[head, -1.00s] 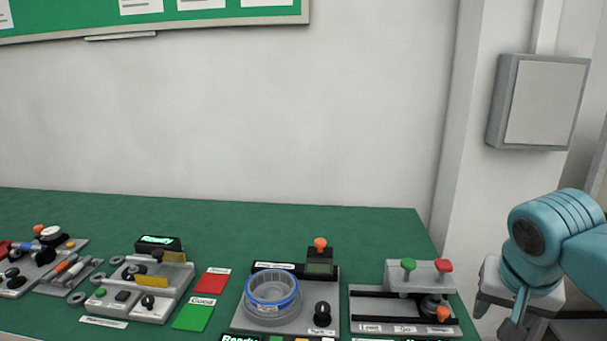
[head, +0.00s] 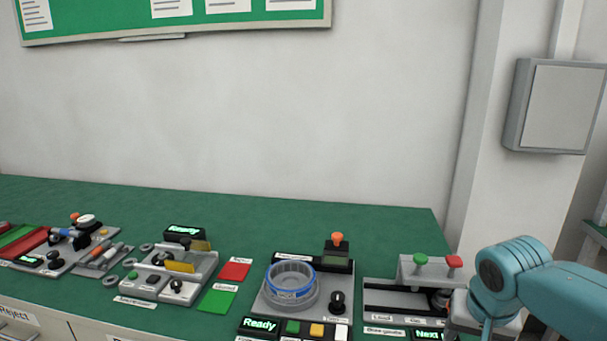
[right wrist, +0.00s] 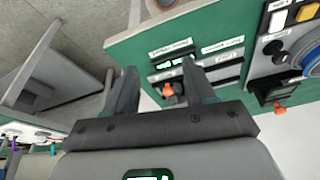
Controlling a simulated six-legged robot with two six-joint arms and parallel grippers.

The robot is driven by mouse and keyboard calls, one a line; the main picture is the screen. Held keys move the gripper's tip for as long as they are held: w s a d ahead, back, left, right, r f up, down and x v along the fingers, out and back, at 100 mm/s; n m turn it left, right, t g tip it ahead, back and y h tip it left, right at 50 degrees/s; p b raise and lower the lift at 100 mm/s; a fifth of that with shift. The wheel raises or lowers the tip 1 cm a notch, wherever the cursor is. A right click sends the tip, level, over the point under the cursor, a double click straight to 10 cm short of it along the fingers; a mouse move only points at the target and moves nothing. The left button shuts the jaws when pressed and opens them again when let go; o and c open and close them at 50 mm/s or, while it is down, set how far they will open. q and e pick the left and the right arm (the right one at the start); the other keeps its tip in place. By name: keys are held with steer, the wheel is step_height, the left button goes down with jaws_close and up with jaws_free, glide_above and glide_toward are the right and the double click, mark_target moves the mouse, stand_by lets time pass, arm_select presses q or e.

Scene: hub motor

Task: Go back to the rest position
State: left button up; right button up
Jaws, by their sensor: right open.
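My right arm comes in from the right in the head view, and its gripper is mostly hidden or out of frame at the lower right. In the right wrist view my right gripper (right wrist: 157,85) is open, with its two dark fingers apart and nothing between them touching them. Beyond the fingers is the station with green and red buttons, the press station (head: 425,270), which also shows in the wrist view (right wrist: 190,75). My left gripper is not in view.
The green bench (head: 380,222) holds a ring fixture (head: 292,290) with a blue-rimmed ring, a grey fixture (head: 190,262), red and green pads (head: 217,301) and a left-hand tool station (head: 75,245). A grey wall box (head: 560,105) hangs at right.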

steer(key=s+a+f+n+g+y+p, duration=0.1)
steer(key=a+f+n+y+p, duration=0.1)
steer(key=a+f, duration=0.6)
steer(key=s+a+f+n+g+y+p, duration=0.15)
steer(key=a+f, duration=0.25)
steer(key=f, duration=0.7)
steer(key=s+a+f+y+p, duration=0.1)
steer(key=s+a+f+p, duration=0.1)
steer(key=s+f, duration=0.3)
steer(key=s+a+f+p, duration=0.2)
steer(key=s+a+f, duration=0.3)
steer(key=s, duration=0.6)
steer(key=shift+f+y+p, duration=0.3)
steer(key=shift+f+y, duration=0.05)
steer(key=shift+f, duration=0.45)
steer(key=shift+m+g, duration=0.25)
